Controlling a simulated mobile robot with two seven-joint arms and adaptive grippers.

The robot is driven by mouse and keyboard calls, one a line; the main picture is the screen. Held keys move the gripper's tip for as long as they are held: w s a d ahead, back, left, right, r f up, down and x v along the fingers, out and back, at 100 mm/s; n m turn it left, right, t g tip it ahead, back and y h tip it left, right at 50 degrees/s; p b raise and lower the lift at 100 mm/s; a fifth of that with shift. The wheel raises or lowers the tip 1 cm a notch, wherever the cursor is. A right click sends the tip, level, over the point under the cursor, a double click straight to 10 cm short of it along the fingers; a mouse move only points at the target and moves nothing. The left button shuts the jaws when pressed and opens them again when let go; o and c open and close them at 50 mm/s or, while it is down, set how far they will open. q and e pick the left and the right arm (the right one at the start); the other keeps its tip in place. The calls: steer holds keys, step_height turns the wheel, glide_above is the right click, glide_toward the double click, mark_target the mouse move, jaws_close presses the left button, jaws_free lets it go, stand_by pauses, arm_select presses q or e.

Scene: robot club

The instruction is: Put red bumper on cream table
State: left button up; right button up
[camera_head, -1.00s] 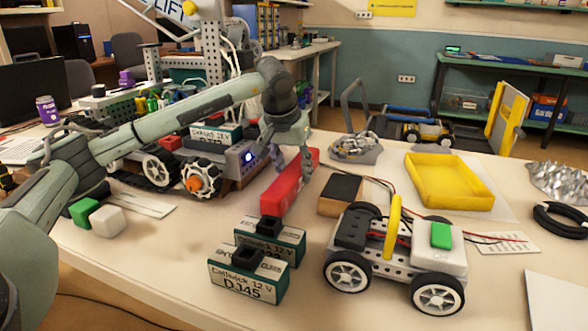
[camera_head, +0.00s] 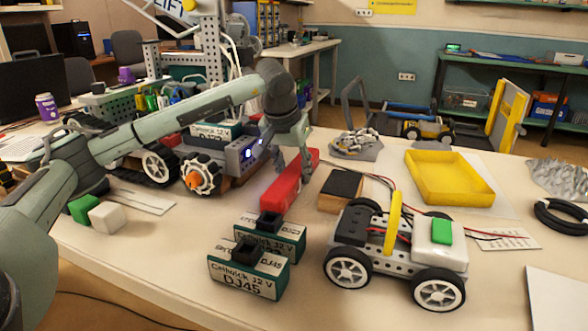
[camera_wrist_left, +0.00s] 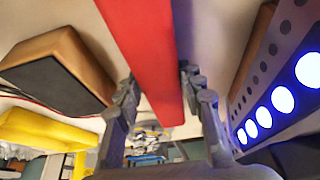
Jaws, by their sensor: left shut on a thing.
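The red bumper (camera_head: 284,191) is a long red bar in the middle of the cream table (camera_head: 160,255), running away from me. My left gripper (camera_head: 293,158) reaches down over its far part and is shut on it. In the left wrist view the bumper (camera_wrist_left: 150,50) runs between the two fingers of the gripper (camera_wrist_left: 159,82). I cannot tell whether the bumper touches the tabletop or is just above it. My right gripper is in neither view.
Close by stand a large wheeled robot (camera_head: 237,160), a black-topped wooden block (camera_head: 341,190) and two green-and-white batteries (camera_head: 249,272). A small wheeled car (camera_head: 395,250) and a yellow tray (camera_head: 450,180) are to the right.

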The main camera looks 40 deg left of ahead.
arm_select(q)
steer(key=o, duration=1.4)
steer(key=shift+r+p, duration=2.95)
steer(key=shift+r, duration=0.6)
steer(key=shift+f, duration=0.1)
